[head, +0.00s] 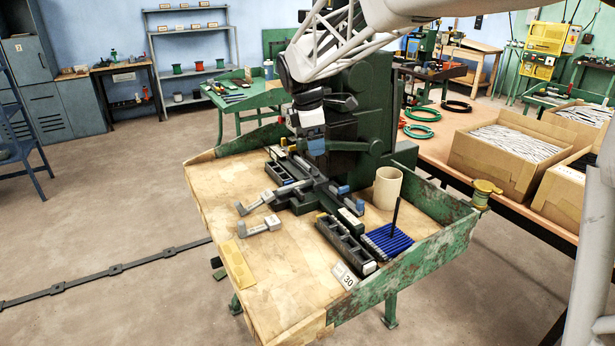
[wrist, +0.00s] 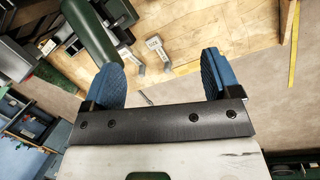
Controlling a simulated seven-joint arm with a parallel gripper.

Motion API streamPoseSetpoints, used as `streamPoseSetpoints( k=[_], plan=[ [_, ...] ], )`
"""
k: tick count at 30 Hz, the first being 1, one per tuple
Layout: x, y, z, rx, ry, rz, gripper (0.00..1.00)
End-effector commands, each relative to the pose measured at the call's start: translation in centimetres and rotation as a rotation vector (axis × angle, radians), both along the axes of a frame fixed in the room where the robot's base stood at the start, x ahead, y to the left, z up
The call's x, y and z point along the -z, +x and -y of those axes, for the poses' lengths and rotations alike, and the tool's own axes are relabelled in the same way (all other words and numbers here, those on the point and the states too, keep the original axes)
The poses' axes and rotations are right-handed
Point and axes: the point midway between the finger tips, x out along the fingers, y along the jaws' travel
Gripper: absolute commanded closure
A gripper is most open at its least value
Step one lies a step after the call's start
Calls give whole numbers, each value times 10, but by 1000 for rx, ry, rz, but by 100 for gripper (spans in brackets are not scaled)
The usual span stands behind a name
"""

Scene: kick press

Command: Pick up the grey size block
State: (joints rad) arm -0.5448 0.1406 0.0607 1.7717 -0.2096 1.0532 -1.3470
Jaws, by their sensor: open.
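Two grey blocks with stems lie on the wooden bench top, left of the press. One grey block (head: 257,202) lies farther back, and another grey block (head: 260,227) lies nearer the front. Both also show beyond the fingers in the wrist view, one grey block (wrist: 157,48) and the other grey block (wrist: 130,58). I cannot tell which one is the size block. My gripper (head: 314,146) hangs in front of the press, above and right of them. In the wrist view my gripper (wrist: 162,68) has its blue fingers wide apart with nothing between them.
The dark green press (head: 370,110) stands close behind my gripper. On the bench are a black tray (head: 345,243), blue rods (head: 388,240), a cream cup (head: 387,187) and a yellow strip (head: 237,263). A green rim (head: 410,265) edges the right front. The bench's left part is clear.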

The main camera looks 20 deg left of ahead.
Motion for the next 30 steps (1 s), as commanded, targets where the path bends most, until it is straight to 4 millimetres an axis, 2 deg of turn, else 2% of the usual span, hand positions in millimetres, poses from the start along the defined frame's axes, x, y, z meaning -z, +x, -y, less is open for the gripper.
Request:
streamPoseSetpoints(
  k=[1,8,18,30],
  plan=[
    [4,6,-17,-45,-12,-3,17],
    [20,24,-82,-246,-64,-16,17],
    [99,72,-134,-289,-19,-99,17],
    [201,116,-195,-348,32,-184,17]
  ],
)
